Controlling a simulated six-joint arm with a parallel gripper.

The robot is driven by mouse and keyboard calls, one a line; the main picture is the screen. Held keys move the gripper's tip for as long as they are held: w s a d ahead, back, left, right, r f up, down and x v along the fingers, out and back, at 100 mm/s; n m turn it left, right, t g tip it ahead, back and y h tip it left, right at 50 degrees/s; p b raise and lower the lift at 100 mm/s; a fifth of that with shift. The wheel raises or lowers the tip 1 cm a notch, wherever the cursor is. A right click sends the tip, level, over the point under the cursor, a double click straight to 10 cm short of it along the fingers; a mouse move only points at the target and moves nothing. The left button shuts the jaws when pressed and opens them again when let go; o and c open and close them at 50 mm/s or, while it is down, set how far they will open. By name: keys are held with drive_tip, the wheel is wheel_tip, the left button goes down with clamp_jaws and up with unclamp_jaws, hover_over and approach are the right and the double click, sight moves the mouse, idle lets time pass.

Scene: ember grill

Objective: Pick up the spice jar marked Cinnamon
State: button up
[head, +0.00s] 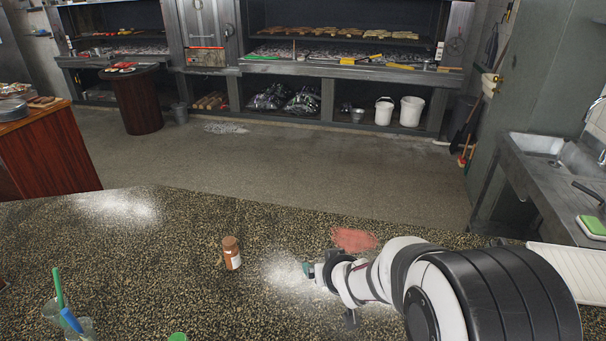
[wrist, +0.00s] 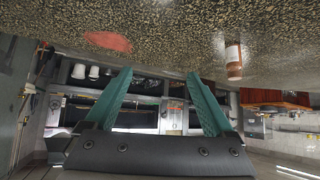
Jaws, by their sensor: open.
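A small brown spice jar (head: 231,253) with a pale label stands upright on the dark speckled counter (head: 180,240), left of my gripper. The writing on its label is too small to read. In the wrist view, which looks upside down, the jar (wrist: 233,60) is at the upper right, beyond and to the right of the fingers. My gripper (head: 308,270) is low over the counter, with a clear gap to the jar. Its two green fingers (wrist: 158,75) are spread apart with nothing between them.
Glasses with a green and a blue utensil (head: 66,318) stand at the front left, and a green round top (head: 178,337) shows at the front edge. A reddish patch (head: 354,240) lies behind my gripper. A white ribbed tray (head: 568,270) is at the right. The counter around the jar is clear.

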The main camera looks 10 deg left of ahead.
drive_tip(key=w+a+f+n+y, duration=0.1)
drive_tip(key=a+f+n+y, duration=0.25)
drive_tip(key=a, duration=0.45)
drive_tip(key=n+y, duration=0.2)
drive_tip(key=y, duration=0.2)
approach(235, 257)
drive_tip(key=shift+h, duration=0.25)
drive_tip(key=x, duration=0.6)
drive_tip(key=shift+a+r, duration=0.3)
drive_tip(key=shift+a, duration=0.3)
drive_tip(key=x, duration=0.5)
drive_tip(key=shift+w+f, duration=0.3)
drive_tip(key=shift+f, duration=0.05)
clamp_jaws()
